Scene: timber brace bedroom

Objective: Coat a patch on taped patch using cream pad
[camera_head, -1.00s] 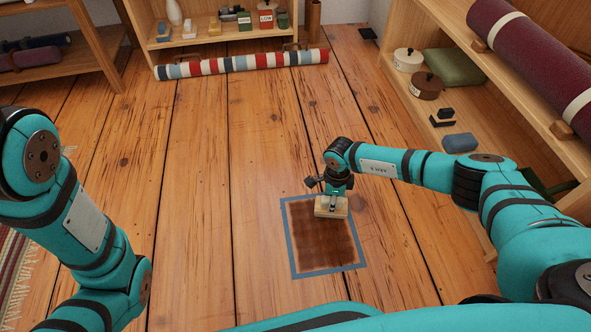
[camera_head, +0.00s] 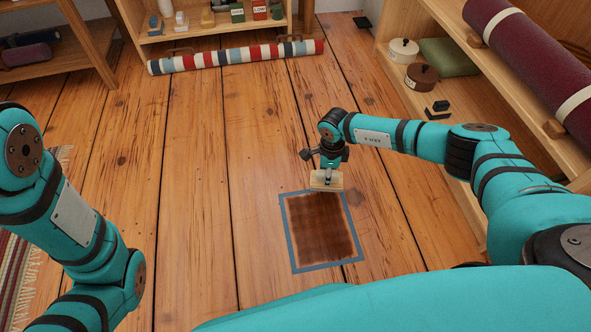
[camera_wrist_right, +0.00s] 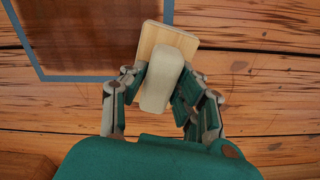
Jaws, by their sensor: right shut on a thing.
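The taped patch (camera_head: 322,231) is a rectangle of floor framed by blue tape (camera_head: 288,235). Its inside is coated dark brown over most of the area, with thinner, lighter edges and a small bright glint near the front. My right gripper (camera_head: 329,166) is shut on the cream pad (camera_head: 326,181), a pale board with a cream block as its grip. The pad is at the far tape edge; whether it touches the floor I cannot tell. In the right wrist view the fingers clasp the cream grip (camera_wrist_right: 161,80), and the board overlaps the tape corner. My left gripper is out of view.
A shelf unit with lidded pots (camera_head: 403,51), a green cushion (camera_head: 449,56) and a maroon roll (camera_head: 528,57) stands at right. A striped roll (camera_head: 236,57) lies at the back before another shelf. Floorboards left of the patch are clear; a rug (camera_head: 28,275) lies far left.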

